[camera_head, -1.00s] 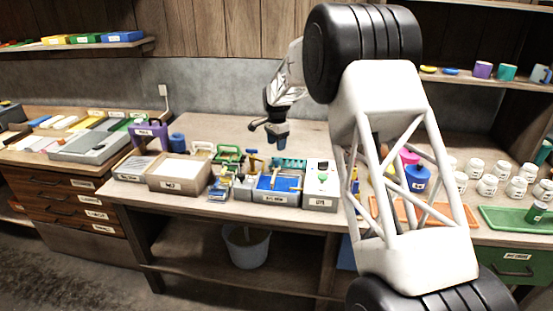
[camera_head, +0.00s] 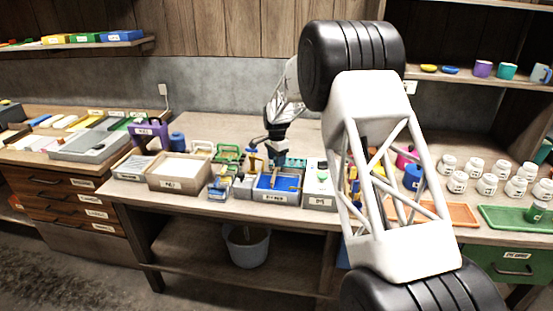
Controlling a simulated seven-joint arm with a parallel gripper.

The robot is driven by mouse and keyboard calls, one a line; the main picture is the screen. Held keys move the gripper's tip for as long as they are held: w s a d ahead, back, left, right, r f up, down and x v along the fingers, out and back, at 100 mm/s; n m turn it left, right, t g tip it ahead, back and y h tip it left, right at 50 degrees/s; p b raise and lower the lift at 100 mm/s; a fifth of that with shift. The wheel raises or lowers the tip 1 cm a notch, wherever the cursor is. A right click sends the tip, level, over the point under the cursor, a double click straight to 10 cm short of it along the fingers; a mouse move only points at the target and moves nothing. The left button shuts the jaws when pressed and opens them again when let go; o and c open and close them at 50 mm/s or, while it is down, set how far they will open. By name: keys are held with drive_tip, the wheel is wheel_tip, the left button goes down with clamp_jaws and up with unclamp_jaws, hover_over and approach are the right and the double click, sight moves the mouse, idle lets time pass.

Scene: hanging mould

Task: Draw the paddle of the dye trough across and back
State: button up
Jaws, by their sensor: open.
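A grey trough with a blue inside (camera_head: 265,196) stands at the front edge of the middle bench and looks like the dye trough; its front label is too small to read. A thin yellow-brown piece, likely the paddle (camera_head: 275,181), stands in the blue. My gripper (camera_head: 277,158) points down just above and behind the trough, close to its back edge. It is open, with nothing seen between its fingers. The fingertips are small and dark, and I cannot tell whether they touch anything.
A grey box (camera_head: 318,200) stands right of the trough, and a tan tray of pale material (camera_head: 178,184) stands to the left. Small tools crowd between them. My arm hides part of the right bench, which holds several white jars (camera_head: 488,183). Bench behind the trays is mostly clear.

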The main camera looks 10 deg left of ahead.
clamp_jaws()
drive_tip(key=d, duration=0.9)
drive_tip(key=shift+d, duration=0.25)
drive_tip(key=shift+c, duration=0.9)
unclamp_jaws()
drive_tip(key=shift+d, duration=0.1)
drive_tip(key=shift+o, duration=0.9)
drive_tip(key=shift+r, duration=0.1)
wheel_tip(320, 180, up, 8)
